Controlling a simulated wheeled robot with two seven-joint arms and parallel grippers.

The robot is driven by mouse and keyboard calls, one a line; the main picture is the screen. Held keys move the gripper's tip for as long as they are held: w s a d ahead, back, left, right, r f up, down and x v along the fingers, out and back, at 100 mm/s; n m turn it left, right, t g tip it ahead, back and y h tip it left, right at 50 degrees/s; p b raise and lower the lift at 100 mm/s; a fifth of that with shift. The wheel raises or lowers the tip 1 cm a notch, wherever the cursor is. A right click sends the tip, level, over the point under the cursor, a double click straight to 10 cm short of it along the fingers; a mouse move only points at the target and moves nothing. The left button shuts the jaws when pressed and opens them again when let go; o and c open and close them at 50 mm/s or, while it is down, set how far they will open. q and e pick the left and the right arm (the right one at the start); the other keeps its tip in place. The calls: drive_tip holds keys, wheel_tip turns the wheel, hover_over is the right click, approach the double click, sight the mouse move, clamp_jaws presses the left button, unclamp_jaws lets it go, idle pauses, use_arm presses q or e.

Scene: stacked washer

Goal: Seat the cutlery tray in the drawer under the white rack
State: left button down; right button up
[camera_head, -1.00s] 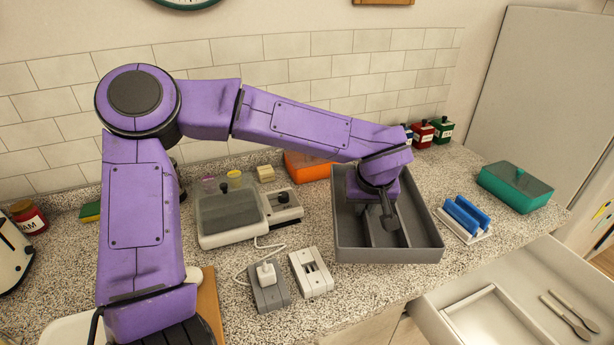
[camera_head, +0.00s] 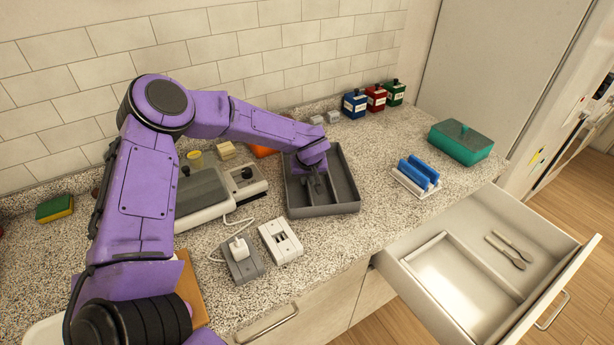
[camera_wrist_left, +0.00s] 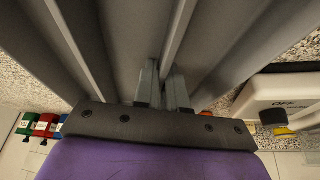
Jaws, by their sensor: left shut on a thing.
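The dark grey cutlery tray (camera_head: 347,208), with long dividers, is at the counter's middle, behind the white switch box. I cannot tell whether its underside touches the counter. My left gripper (camera_head: 318,197) reaches down into it, shut on a divider. In the left wrist view the fingers (camera_wrist_left: 163,88) pinch this divider, and the tray (camera_wrist_left: 115,45) fills much of the picture. The drawer (camera_head: 405,268) stands open at lower right, in front of the white rack (camera_head: 408,184) holding blue pieces. My right gripper is not seen.
The switch box (camera_head: 281,242) and a grey box with a white plug (camera_head: 240,262) stand near the tray's front left. A green lidded box (camera_head: 461,145) is beyond the rack. Blue, red and green canisters (camera_head: 376,98) stand by the wall. Counter between tray and rack is clear.

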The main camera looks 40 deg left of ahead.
use_arm(q)
drive_tip(key=shift+s+d, duration=0.1)
drive_tip(key=shift+s, duration=0.05)
drive_tip(key=c, duration=1.2)
unclamp_jaws()
drive_tip(key=shift+f, duration=0.1)
